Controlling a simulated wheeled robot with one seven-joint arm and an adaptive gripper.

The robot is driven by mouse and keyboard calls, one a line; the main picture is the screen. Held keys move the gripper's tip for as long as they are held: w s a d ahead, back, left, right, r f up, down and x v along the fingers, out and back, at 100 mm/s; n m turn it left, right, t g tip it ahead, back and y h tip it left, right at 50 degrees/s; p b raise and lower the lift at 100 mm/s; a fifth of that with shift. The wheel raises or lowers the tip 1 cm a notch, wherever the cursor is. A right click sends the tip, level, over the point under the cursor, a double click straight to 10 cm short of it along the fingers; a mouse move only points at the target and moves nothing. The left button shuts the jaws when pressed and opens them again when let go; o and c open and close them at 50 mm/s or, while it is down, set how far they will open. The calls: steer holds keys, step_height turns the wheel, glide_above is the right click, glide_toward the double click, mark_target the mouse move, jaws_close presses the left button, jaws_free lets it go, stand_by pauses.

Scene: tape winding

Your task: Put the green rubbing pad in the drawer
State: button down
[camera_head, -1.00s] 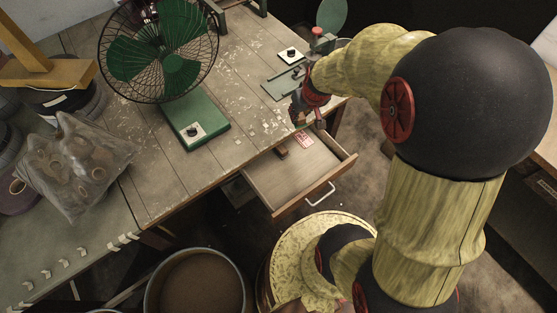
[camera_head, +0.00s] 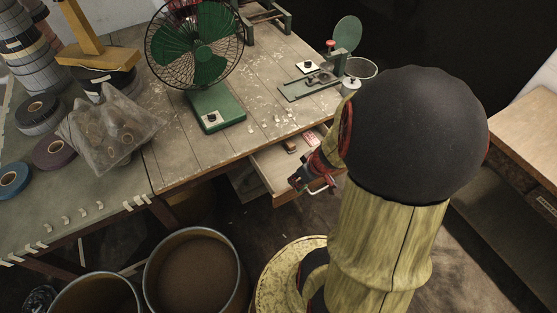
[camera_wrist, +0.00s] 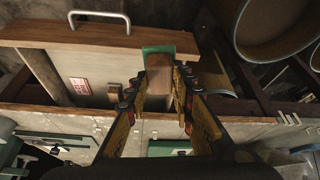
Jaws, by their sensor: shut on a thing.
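My gripper (camera_wrist: 165,72) is shut on the green rubbing pad (camera_wrist: 158,49), a brown block with a green face. In the wrist view the pad overlaps one end of the drawer's wooden front; its height above the drawer cannot be told. The open drawer (camera_head: 268,167) sticks out under the table's front edge and also shows in the wrist view (camera_wrist: 92,62), with a metal handle. In the head view my gripper (camera_head: 297,182) is at the drawer's front, and the arm hides part of the drawer. The pad is not clear there.
A small brown block (camera_head: 290,146) and a red-and-white card (camera_head: 309,137) lie in the drawer. The table (camera_head: 180,155) carries a green fan (camera_head: 205,60), a bagged bundle (camera_head: 110,125) and a green metal fixture (camera_head: 310,82). Round bins (camera_head: 195,275) stand on the floor below.

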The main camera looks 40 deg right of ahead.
steer(key=shift+a+n, duration=0.25)
steer(key=shift+n, duration=0.25)
steer(key=shift+w+d+f+n+y, duration=0.15)
steer(key=shift+w+n+y, duration=0.1)
steer(key=shift+n+y, duration=0.25)
steer(key=shift+w, duration=0.2)
steer(key=w+d+f+b, duration=0.1)
steer(key=w+d+f, duration=0.1)
steer(key=w+f, duration=0.1)
steer(key=w+d+f+b, duration=0.1)
steer(key=w+f, duration=0.2)
steer(key=w, duration=0.1)
steer(key=w+d+f, duration=0.2)
steer(key=w+f, duration=0.1)
steer(key=w, duration=0.1)
steer(key=shift+w+d+b, duration=0.2)
steer(key=shift+d+b, duration=0.1)
steer(key=shift+b, duration=0.1)
steer(key=shift+w+d+f, duration=0.15)
steer(key=shift+w+f, duration=0.15)
steer(key=shift+f, duration=0.15)
steer(key=shift+f+b, duration=0.8)
steer(key=shift+f, duration=0.6)
steer(key=shift+f, duration=0.15)
steer(key=c, duration=1.6)
jaws_free()
